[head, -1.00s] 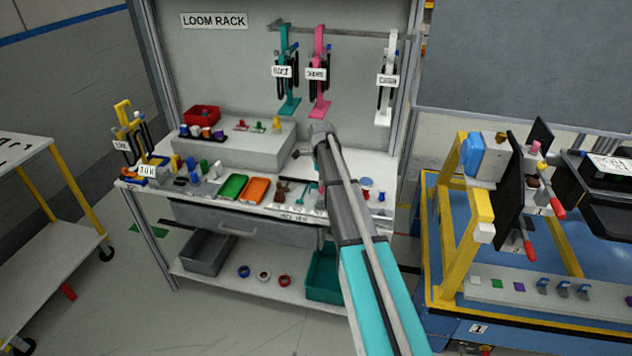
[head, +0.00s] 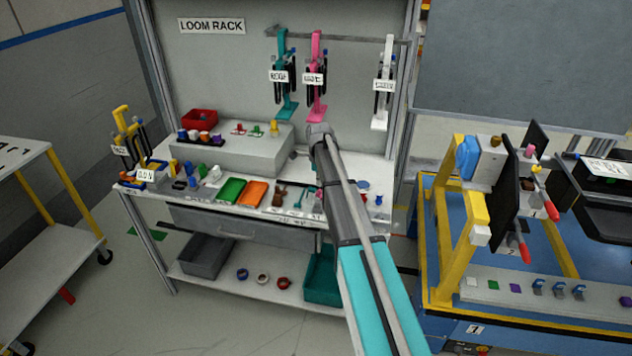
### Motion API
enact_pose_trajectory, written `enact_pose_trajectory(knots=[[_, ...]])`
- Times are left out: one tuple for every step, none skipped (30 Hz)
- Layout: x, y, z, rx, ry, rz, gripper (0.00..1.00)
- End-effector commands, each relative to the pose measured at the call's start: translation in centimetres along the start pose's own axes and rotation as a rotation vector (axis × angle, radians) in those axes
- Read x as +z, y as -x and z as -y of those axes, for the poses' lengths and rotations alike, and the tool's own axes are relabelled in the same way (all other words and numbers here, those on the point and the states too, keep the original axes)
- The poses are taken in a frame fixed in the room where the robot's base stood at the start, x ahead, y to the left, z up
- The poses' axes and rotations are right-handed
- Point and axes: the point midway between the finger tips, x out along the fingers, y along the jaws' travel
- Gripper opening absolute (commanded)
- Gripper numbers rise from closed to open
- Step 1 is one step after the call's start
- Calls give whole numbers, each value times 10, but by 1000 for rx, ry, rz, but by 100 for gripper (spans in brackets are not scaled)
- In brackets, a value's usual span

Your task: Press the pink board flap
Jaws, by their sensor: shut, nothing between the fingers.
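No part is clearly readable as a pink board flap. A small pink piece (head: 529,151) shows on the dashboard module (head: 482,166) at the right, beside a dark upright panel (head: 506,201). A larger pink hanger (head: 317,68) with a white tag hangs on the loom rack, between a teal hanger (head: 284,72) and a white one (head: 383,85). My arm reaches up from the bottom right in front of the bench. Its far visible end is just below the pink hanger in the picture. My gripper cannot be made out.
The loom rack bench (head: 198,201) holds a green tray (head: 231,190), an orange tray (head: 251,193) and small parts. The module stands on a blue table (head: 448,200) with a yellow frame and red-handled levers (head: 551,211). Floor shows between bench and left cart (head: 50,250).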

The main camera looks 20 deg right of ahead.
Motion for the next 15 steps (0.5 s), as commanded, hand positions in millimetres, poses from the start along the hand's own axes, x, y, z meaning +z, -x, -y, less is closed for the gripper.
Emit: enact_pose_trajectory(knots=[[-1,2,0,0,0,0,0],[-1,3,0,0,0,0,0],[-2,5,0,0,0,0,0],[-2,6,0,0,0,0,0],[-2,8,0,0,0,0,0],[-3,10,1,0,0,0,0],[-4,12,1,0,0,0,0],[-5,14,1,0,1,0,0],[-6,17,1,0,1,0,0],[-6,19,1,0,1,0,0],[-7,22,1,0,1,0,0],[-9,25,2,0,1,0,0],[-10,27,2,0,2,0,0],[-10,30,2,0,2,0,0],[-12,33,2,0,2,0,0]])
